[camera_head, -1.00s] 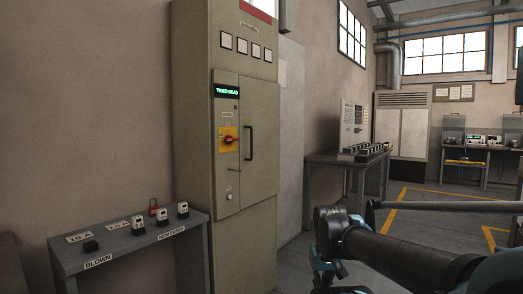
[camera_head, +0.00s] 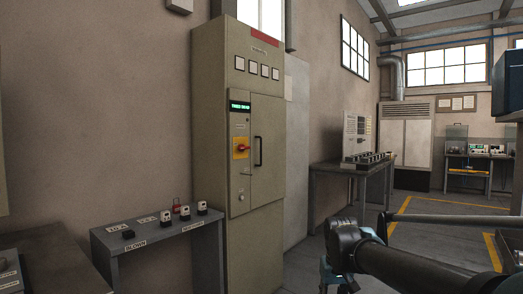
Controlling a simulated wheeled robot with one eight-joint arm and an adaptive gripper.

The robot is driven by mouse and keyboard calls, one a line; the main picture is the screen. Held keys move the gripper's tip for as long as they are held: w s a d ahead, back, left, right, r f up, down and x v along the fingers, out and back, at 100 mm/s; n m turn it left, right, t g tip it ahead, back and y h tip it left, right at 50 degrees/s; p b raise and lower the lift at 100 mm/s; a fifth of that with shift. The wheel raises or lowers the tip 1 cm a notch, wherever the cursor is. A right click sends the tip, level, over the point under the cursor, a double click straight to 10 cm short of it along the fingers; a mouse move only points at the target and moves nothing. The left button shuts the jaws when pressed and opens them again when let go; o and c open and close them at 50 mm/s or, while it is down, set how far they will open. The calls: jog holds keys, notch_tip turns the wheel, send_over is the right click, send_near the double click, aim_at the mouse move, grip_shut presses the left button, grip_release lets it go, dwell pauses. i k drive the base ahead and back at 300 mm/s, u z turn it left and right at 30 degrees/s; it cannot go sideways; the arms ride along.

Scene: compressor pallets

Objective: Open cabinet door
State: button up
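A tall beige cabinet (camera_head: 212,180) stands against the wall at the middle left. A red rotary switch on a yellow plate (camera_head: 241,148) and a small lit green display (camera_head: 240,107) sit to the left of the handle. My gripper (camera_head: 328,270) is at the lower middle, well in front and to the right of the cabinet, touching nothing that I can see. It is partly cut off by the frame's bottom edge, and its fingers are unclear.
A low grey table (camera_head: 160,236) with fuses and a red padlock (camera_head: 176,204) stands left of the cabinet. Another table (camera_head: 352,170) with equipment stands behind on the right. Floor with yellow lines (camera_head: 446,206) is open at the right.

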aim_at(268, 115)
jog(key=z, duration=0.25)
jog(key=i, duration=1.1)
jog(key=u, duration=0.25)
